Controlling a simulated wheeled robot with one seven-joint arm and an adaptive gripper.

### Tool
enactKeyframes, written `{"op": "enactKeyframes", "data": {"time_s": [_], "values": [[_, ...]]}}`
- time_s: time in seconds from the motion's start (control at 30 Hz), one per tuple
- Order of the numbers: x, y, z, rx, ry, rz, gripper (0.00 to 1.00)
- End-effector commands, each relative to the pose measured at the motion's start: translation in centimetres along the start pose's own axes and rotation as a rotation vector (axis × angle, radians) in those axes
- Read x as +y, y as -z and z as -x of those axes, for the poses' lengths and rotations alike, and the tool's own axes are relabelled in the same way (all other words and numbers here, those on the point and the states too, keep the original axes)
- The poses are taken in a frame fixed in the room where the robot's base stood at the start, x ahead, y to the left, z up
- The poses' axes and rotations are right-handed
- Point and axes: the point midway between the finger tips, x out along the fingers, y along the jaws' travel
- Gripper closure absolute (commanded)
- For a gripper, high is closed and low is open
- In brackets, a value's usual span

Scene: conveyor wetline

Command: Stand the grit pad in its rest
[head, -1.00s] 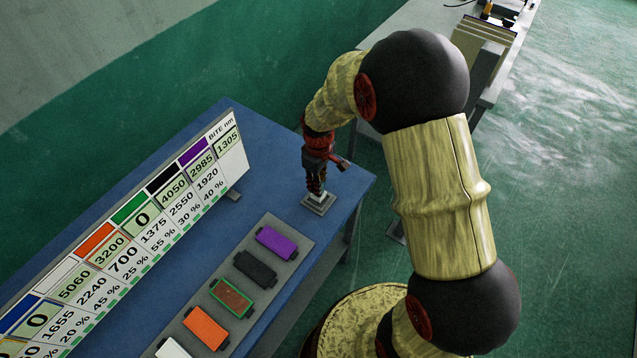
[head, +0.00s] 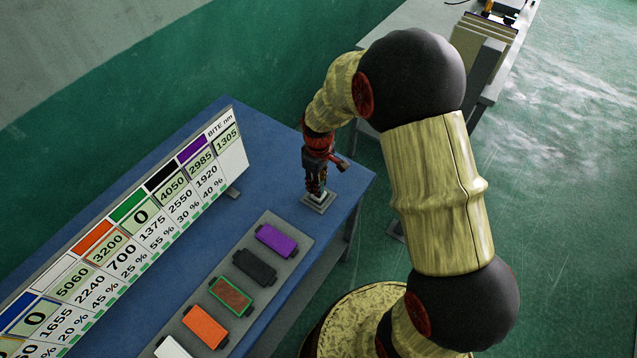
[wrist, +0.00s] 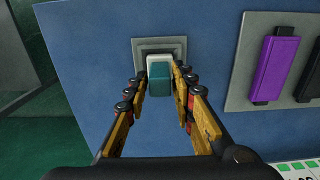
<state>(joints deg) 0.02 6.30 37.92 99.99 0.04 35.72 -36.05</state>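The grit pad (wrist: 159,72), a small block with a pale top and teal sides, stands upright in the wrist view. It is over the square grey rest (wrist: 143,46), which also shows in the head view (head: 325,206) near the blue table's far right corner. My gripper (wrist: 161,82) points down with its yellow-sided fingers on either side of the pad. The fingers look open, with narrow gaps beside the pad. In the head view my gripper (head: 317,188) is directly above the rest and hides most of the pad. The pad's lower end is hidden.
A grey tray (head: 297,244) holds a row of coloured blocks, including a purple one (head: 277,240) nearest my gripper. A sloping number board (head: 140,225) stands along the table's left. Bare blue tabletop (head: 255,165) lies between the board and the rest.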

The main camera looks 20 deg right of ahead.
Motion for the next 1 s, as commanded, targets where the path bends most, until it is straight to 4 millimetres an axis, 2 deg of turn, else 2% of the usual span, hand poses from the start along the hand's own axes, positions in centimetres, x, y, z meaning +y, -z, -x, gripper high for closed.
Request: {"op": "enactKeyframes", "data": {"time_s": [0.23,0.57,0.73,1.0], "values": [[0.0,0.0,0.0,0.000,0.000,0.000,0.60],[0.0,0.0,0.2,0.000,0.000,0.000,0.60],[0.1,0.1,2.3,0.002,-0.002,0.000,0.60],[0.1,0.1,7.8,0.002,-0.002,0.000,0.60]]}}
